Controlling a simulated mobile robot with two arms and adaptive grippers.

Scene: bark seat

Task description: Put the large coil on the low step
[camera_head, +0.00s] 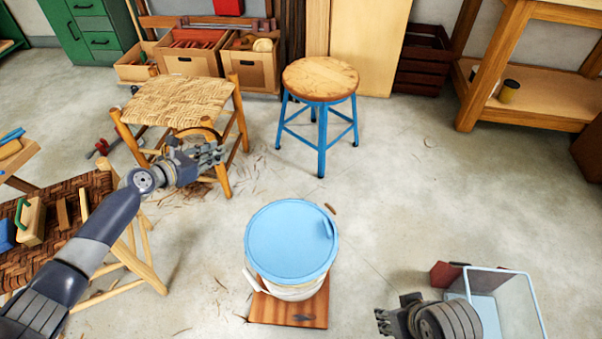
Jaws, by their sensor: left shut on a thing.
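My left gripper (214,154) is shut on a tan-brown coil (207,131), a curved band that arches above and behind the fingers. The gripper hides much of the coil. Both are in front of the woven-seat stool (178,102) in the picture; I cannot tell whether they touch it. My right gripper (384,318) is at the bottom edge, right of the bucket, with no held thing visible; its opening is unclear.
A white bucket with a blue lid (285,243) stands front centre. A blue-legged stool (320,78) stands behind it. A clear bin (517,302) is at lower right. A dark woven seat (75,245) with tools is at left. The floor at centre right is mostly clear.

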